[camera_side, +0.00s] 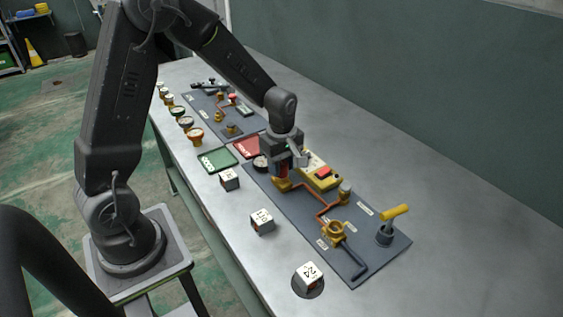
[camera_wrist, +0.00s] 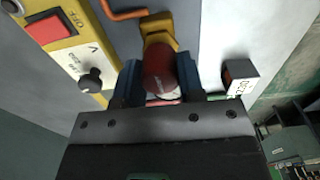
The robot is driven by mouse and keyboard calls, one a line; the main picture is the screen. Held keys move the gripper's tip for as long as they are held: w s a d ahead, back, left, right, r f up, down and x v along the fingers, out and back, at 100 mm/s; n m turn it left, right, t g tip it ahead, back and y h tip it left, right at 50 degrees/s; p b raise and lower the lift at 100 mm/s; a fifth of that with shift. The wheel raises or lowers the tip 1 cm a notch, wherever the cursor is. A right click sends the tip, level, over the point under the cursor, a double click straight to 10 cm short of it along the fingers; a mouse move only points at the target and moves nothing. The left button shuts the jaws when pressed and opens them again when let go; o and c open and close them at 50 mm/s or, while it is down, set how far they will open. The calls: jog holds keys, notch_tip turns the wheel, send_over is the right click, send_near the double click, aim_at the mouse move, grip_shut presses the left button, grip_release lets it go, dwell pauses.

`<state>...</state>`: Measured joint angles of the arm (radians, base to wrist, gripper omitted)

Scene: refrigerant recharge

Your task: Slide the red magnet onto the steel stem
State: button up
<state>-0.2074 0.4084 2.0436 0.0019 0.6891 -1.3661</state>
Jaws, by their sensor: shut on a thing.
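The red magnet (camera_wrist: 160,72) is a red cylinder between the two blue fingers of my gripper (camera_wrist: 160,88) in the wrist view. My gripper (camera_side: 283,178) is shut on it. The magnet's far end is right at a brass-yellow fitting (camera_wrist: 158,28). In the side view, my gripper is low over the dark panel, just above this brass fitting (camera_side: 283,186). The steel stem is not visible; the magnet and fingers cover the spot. I cannot tell whether the magnet is around the stem or only above it.
A yellow box (camera_side: 320,172) with a red button stands close beside my gripper. Copper pipe and a brass valve (camera_side: 334,233) lie to the right on the panel. White labelled blocks (camera_side: 262,220) line the table front. Green (camera_side: 219,160) and red (camera_side: 252,147) trays sit left.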

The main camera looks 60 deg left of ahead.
jog(key=shift+f, duration=0.55)
jog(key=o, duration=1.3)
jog(key=shift+r, duration=0.1)
jog(key=shift+r, duration=3.45)
jog(key=shift+r, duration=0.1)
jog(key=s+d+r+m+t, duration=0.2)
jog(key=s+d+r+m, duration=0.2)
jog(key=s+r+m, duration=0.2)
jog(key=s+d+r+m+t, duration=0.3)
jog(key=s+r+m, duration=0.4)
jog(key=s+m, duration=0.4)
jog(key=shift+s+d+m+t, duration=0.3)
jog(key=shift+d+m, duration=0.2)
